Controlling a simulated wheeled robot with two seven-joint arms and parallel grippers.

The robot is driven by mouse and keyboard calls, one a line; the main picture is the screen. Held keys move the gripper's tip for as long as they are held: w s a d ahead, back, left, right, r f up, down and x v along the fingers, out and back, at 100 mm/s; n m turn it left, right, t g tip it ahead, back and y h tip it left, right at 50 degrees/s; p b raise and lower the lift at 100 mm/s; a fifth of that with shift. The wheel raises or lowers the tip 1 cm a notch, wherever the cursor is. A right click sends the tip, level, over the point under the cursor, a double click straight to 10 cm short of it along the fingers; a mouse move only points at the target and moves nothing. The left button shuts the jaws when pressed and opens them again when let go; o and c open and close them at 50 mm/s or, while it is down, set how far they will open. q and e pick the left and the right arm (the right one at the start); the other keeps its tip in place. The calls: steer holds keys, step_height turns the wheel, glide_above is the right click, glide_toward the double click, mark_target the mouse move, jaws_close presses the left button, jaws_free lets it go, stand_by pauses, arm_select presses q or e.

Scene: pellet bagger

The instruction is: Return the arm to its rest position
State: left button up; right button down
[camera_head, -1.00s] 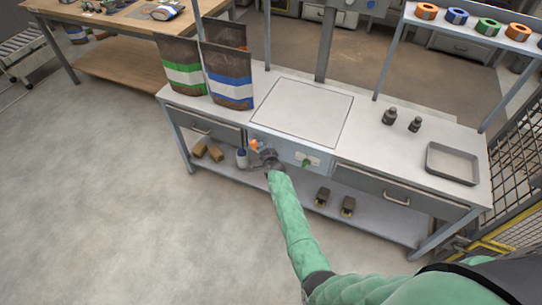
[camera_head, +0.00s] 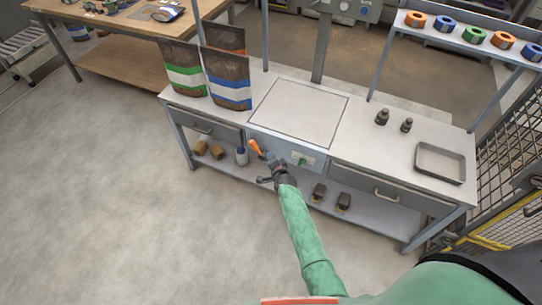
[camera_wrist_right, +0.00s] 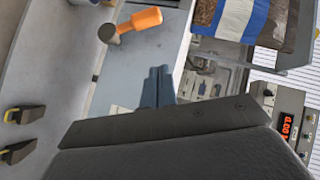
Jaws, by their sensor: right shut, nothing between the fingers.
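My right gripper (camera_head: 271,160) is shut and empty in front of the bench's front panel. Its fingertips also show shut in the right wrist view (camera_wrist_right: 158,84). My green right arm reaches up to it from the lower right. An orange-gripped lever (camera_head: 255,146) sticks out from the bench front, just left of the fingertips. My left gripper is not in view.
A lower shelf holds small items. A mesh fence (camera_head: 505,150) stands at right. Open floor (camera_head: 110,200) lies left.

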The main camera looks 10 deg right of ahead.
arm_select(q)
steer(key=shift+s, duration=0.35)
arm_select(e)
steer(key=shift+s+r, duration=0.15)
steer(key=shift+s, duration=0.15)
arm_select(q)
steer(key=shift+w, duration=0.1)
